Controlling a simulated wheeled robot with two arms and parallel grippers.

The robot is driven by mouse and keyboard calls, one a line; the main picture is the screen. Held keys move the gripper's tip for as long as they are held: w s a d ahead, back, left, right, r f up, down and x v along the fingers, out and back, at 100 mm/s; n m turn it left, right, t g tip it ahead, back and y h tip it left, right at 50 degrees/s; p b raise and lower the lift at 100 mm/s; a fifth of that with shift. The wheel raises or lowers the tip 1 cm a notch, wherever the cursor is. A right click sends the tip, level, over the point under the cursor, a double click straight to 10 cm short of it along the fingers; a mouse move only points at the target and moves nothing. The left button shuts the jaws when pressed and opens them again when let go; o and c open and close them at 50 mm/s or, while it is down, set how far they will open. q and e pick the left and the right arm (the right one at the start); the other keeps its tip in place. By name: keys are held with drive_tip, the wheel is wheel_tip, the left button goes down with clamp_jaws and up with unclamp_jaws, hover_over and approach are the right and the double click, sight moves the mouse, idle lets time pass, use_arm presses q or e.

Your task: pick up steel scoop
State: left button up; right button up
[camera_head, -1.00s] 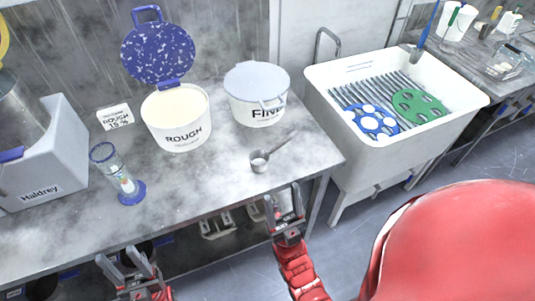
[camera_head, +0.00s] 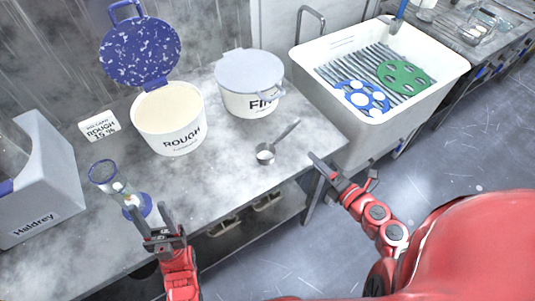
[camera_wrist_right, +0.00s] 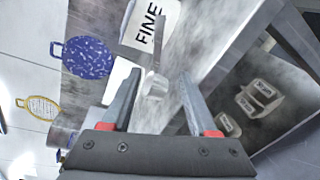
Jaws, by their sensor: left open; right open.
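The steel scoop (camera_head: 267,152) lies on the grey bench near its front edge, its handle pointing up and right. In the right wrist view the scoop (camera_wrist_right: 155,86) shows between and beyond the two fingers, with its handle pointing up. My right gripper (camera_head: 345,172) is open and empty, off the bench's front right corner, to the right of the scoop and apart from it. It also shows open in the right wrist view (camera_wrist_right: 152,100). My left gripper (camera_head: 160,225) is open and empty by the bench's front edge, close to the blue-based glass cylinder.
The open ROUGH tub (camera_head: 170,125) and lidded FINE tub (camera_head: 249,88) stand behind the scoop. A white sink (camera_head: 395,110) holding green and blue discs is at right. Bench around the scoop is clear.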

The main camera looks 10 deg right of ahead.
drive_tip(key=p, duration=0.3)
approach(289, 132)
drive_tip(key=x, duration=0.5)
drive_tip(key=shift+a+f, duration=0.35)
drive_tip(key=shift+w+a+f, duration=0.1)
drive_tip(key=shift+w+f, duration=0.05)
drive_tip(key=shift+w, duration=0.05)
drive_tip(key=x, duration=0.1)
drive_tip(key=p+x, duration=0.1)
drive_tip(key=x, duration=0.1)
drive_tip(key=p+x, duration=0.1)
drive_tip(key=shift+w+r, duration=0.35)
drive_tip(key=shift+w, duration=0.05)
drive_tip(key=shift+w+a+f, duration=0.1)
drive_tip(key=shift+w+f, duration=0.15)
drive_tip(key=shift+w, duration=0.05)
clamp_jaws()
